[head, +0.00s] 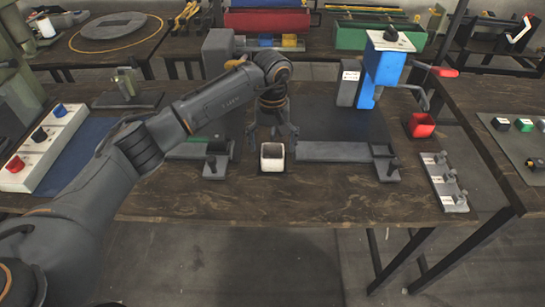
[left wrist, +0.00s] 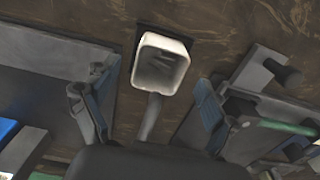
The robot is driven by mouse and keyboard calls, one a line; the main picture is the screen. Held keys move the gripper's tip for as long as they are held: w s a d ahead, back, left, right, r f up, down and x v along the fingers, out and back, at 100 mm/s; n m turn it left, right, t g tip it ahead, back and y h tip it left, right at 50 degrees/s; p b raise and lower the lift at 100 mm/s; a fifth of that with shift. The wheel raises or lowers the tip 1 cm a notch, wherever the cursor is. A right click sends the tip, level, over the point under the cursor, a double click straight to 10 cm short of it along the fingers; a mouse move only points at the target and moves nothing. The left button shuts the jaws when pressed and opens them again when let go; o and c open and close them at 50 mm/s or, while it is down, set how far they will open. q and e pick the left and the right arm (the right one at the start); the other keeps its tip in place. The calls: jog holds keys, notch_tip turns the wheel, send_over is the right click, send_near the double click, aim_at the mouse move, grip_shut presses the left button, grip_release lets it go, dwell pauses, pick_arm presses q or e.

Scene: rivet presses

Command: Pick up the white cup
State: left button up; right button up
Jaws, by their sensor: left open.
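The white cup (head: 272,158) stands upright on the dark wooden bench near its front edge, on a small dark patch. It is squarish with a dark inside. In the left wrist view the cup (left wrist: 182,50) shows its open top, with a few grey slender shapes inside. My left gripper (head: 273,134) is just behind and above the cup, pointing down. My right gripper is not in view.
Grey fixtures with black knobs flank the cup at left (head: 215,165) and right (head: 386,165). A blue press (head: 383,72) stands behind right, with a red bin (head: 420,125) beside it. A white button panel (head: 42,148) lies at the left. Bench front between fixtures is clear.

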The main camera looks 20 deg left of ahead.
aim_at(273, 157)
pick_arm(q)
jog(key=shift+w+f, duration=0.15)
jog(key=shift+f, duration=1.3)
jog(key=c, duration=1.1)
jog(key=shift+c, duration=0.2)
jog(key=shift+r+p, duration=0.3)
jog(key=shift+r, duration=0.05)
